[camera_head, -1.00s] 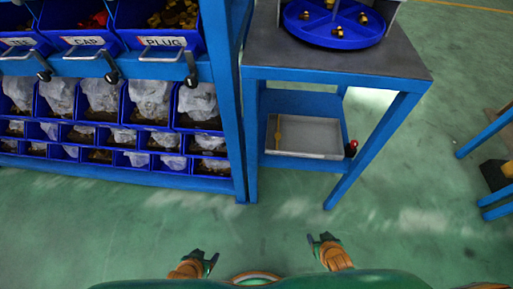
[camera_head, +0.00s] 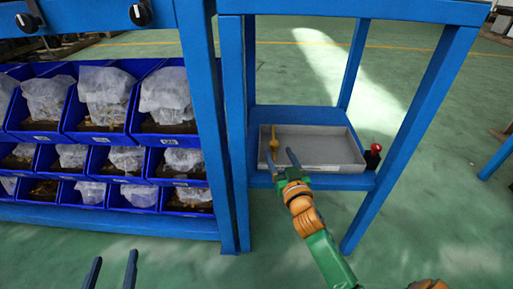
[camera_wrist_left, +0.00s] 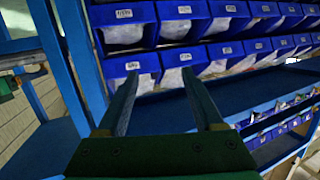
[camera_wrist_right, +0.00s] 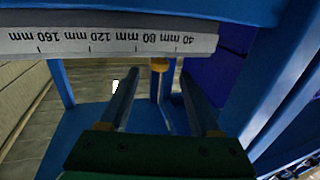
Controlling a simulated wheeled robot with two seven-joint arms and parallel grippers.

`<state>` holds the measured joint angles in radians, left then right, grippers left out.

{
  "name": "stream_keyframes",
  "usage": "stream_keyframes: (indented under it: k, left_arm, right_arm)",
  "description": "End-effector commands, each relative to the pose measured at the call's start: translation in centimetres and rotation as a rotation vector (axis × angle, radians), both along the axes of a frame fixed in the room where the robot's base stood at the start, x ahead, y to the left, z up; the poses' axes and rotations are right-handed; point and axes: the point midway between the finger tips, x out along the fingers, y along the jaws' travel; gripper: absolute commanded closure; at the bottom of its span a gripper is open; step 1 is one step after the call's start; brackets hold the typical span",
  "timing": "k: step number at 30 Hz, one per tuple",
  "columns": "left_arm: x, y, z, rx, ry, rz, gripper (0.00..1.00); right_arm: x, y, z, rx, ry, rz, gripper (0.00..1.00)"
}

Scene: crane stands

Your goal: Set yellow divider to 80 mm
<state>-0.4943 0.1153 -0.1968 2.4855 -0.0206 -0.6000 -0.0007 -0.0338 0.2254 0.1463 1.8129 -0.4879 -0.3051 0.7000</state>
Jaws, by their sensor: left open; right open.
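The yellow divider (camera_head: 274,145) stands near the left end of the grey tray (camera_head: 330,168) on the table's lower shelf. In the right wrist view the tray's front wall carries an upside-down scale (camera_wrist_right: 110,38) with marks from 40 to 160 mm. The divider's yellow end (camera_wrist_right: 159,64) shows under it, between the 40 and 80 mm marks. My right gripper (camera_head: 282,158) is open at the tray's front. Its fingers appear on either side of the yellow end, without visible contact. My left gripper (camera_head: 113,255) is open and empty, low before the bin rack.
A red knob (camera_head: 376,149) on a dark base sits at the shelf's right corner. Blue table legs (camera_head: 410,120) flank the shelf. A rack of blue bins (camera_head: 105,150) stands at left.

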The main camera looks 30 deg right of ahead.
Motion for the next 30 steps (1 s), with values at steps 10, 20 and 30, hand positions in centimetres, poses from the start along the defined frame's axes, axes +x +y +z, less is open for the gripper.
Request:
stream_keyframes:
  k: [10,20,30]
  left_arm:
    - [-0.2,-1.2,8.5,-0.099,-0.455,-0.037,0.31]
    - [-2.4,-1.4,13.5,-0.161,-0.724,-0.06,0.31]
    - [-2.6,-1.4,13.9,-0.167,-0.747,-0.062,0.31]
  right_arm:
    - [3.6,-1.1,-0.2,-0.003,0.002,-0.001,0.36]
    - [5.4,-1.6,-0.1,0.0,0.003,0.0,0.36]
    - [5.5,-1.6,-0.1,-0.001,0.004,0.0,0.42]
